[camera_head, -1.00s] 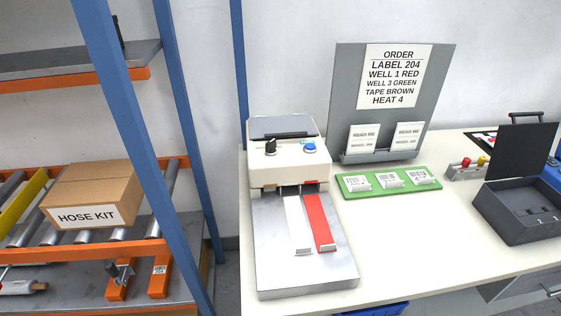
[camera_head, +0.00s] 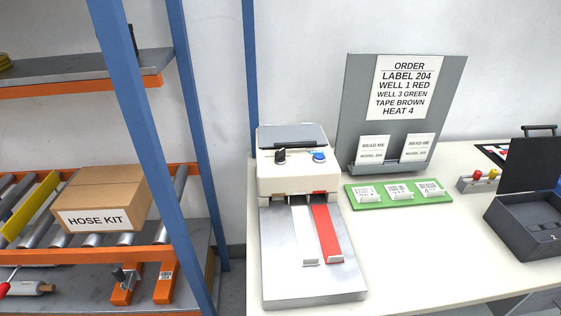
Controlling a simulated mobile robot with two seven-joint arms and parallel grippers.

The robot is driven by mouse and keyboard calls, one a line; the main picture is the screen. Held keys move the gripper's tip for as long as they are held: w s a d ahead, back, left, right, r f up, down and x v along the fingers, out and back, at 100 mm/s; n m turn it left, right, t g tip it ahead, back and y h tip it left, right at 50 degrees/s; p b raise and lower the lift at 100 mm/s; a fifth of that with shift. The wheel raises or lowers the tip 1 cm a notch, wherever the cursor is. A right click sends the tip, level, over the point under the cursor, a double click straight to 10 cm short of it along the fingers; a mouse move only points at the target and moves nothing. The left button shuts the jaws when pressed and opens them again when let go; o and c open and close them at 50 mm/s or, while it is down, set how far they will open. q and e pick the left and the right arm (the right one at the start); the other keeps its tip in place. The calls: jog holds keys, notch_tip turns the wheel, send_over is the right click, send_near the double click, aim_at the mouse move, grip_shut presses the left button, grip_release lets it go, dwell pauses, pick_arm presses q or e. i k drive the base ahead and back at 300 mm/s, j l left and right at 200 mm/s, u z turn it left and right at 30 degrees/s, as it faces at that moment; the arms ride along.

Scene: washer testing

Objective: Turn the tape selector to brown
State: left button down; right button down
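The tape machine (camera_head: 295,178) is a cream box on the white table, with a grey lid and a metal plate in front. A black knob (camera_head: 280,156) is on its top left and a blue button (camera_head: 319,156) on its top right; the knob's setting is too small to read. A white strip (camera_head: 303,232) and a red strip (camera_head: 326,232) run out onto the plate. The order sign (camera_head: 405,88) reads "TAPE BROWN". Neither of my grippers is in view.
A green tray (camera_head: 397,193) with several label cards lies right of the machine. An open dark box (camera_head: 525,225) and a small block with red and yellow knobs (camera_head: 478,183) stand farther right. A rack with a blue post (camera_head: 150,150) and a HOSE KIT carton (camera_head: 110,190) is at left.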

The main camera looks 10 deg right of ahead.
aim_at(279, 154)
jog(key=k+l+u, duration=0.15)
jog(key=l+u, duration=0.15)
jog(key=u, duration=0.15)
jog(key=k+l+u, duration=0.2)
jog(key=u, duration=0.3)
jog(key=k+l, duration=0.05)
